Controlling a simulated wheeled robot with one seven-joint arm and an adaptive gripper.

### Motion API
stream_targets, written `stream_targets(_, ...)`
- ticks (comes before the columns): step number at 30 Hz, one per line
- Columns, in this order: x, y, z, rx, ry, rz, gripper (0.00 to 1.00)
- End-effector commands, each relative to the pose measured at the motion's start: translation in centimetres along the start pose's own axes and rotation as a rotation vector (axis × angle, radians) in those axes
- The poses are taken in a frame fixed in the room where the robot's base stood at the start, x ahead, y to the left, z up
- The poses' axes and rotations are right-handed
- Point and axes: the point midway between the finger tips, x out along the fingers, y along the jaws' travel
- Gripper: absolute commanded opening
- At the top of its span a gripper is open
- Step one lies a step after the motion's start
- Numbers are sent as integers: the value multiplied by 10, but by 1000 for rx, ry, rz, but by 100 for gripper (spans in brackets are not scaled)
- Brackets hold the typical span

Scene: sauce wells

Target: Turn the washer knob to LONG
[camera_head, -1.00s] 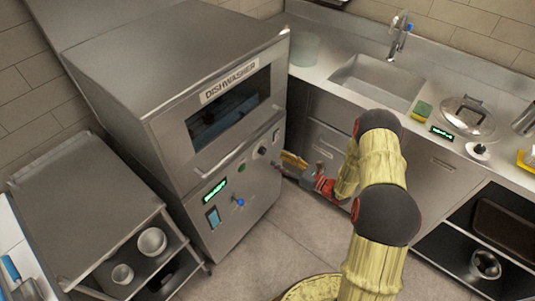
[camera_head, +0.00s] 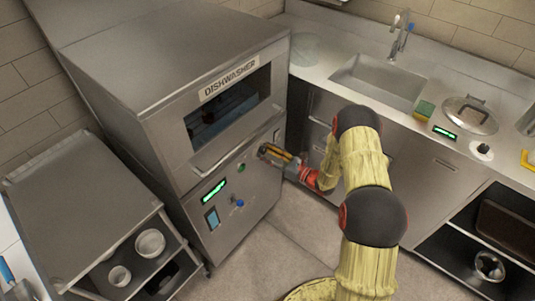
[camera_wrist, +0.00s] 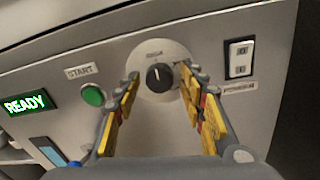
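The dishwasher (camera_head: 160,120) stands at the left in the head view, with its control panel on the lower front. The washer knob (camera_wrist: 159,77) is a black dial with a pale pointer mark on a light round plate, seen in the wrist view. The mark points roughly upward; the lettering around it is too small to read. My gripper (camera_wrist: 162,92) is open, with its yellow-padded fingers to the left and right of the knob. I cannot tell whether they touch it. In the head view my gripper (camera_head: 268,152) is at the panel and hides the knob.
The panel has a green START button (camera_wrist: 93,96), a display (camera_wrist: 25,104) reading READY, and a white rocker switch (camera_wrist: 240,58) right of the knob. A counter with a sink (camera_head: 378,82) runs along the right. A shelf cart (camera_head: 75,195) stands at the left.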

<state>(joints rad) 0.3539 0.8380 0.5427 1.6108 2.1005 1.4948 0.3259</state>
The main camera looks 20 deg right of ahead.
Motion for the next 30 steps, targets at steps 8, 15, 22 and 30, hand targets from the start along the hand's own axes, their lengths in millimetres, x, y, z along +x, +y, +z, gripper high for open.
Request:
stream_targets(8,0,0,0,0,0,0,23)
stream_targets(15,0,0,0,0,0,0,9)
stream_targets(22,0,0,0,1,0,0,2)
stream_targets(30,0,0,0,64,-2,0,2)
